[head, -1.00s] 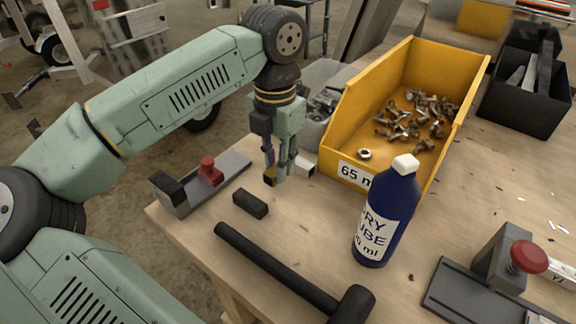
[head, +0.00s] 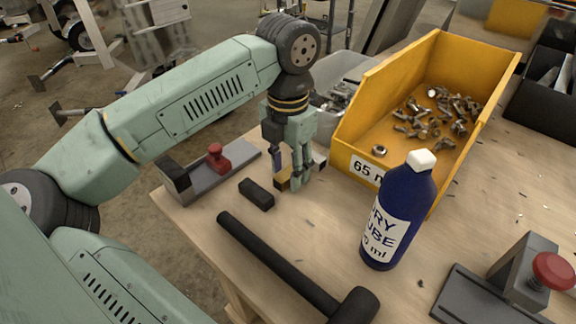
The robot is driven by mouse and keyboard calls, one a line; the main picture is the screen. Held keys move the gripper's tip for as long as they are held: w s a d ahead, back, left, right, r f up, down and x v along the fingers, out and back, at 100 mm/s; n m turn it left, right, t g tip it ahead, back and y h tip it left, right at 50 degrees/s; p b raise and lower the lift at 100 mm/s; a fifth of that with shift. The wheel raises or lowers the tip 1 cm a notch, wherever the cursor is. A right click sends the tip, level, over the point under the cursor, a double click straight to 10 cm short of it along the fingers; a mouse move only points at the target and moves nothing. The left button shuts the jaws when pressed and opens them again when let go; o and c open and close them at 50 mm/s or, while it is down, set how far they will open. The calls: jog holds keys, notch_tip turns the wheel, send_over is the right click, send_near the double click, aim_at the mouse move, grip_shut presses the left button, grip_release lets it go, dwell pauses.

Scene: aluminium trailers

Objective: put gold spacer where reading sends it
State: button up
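A small gold-coloured piece (head: 283,179), probably the gold spacer, shows low at my fingertips, near the front left edge of the bench. My gripper (head: 290,182) points down at it, with one finger on each side of its upper part. The fingers partly hide the piece, and I cannot tell whether they are closed on it or whether it touches the bench. A small white-faced block (head: 319,160) stands just behind my gripper, partly hidden. No reading is legible in this view.
A yellow bin (head: 362,128) of bolts stands behind right, with a blue bottle (head: 393,215) in front. A black block (head: 257,194), a hammer (head: 275,260) and a red-knobbed grey fixture (head: 205,182) lie nearby. Another red-knobbed fixture (head: 515,275) is lower right.

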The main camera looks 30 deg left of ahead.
aim_at(288, 172)
jog(key=shift+r, duration=0.15)
notch_tip(288, 172, up, 12)
jog(key=b, duration=0.1)
dwell(0.5)
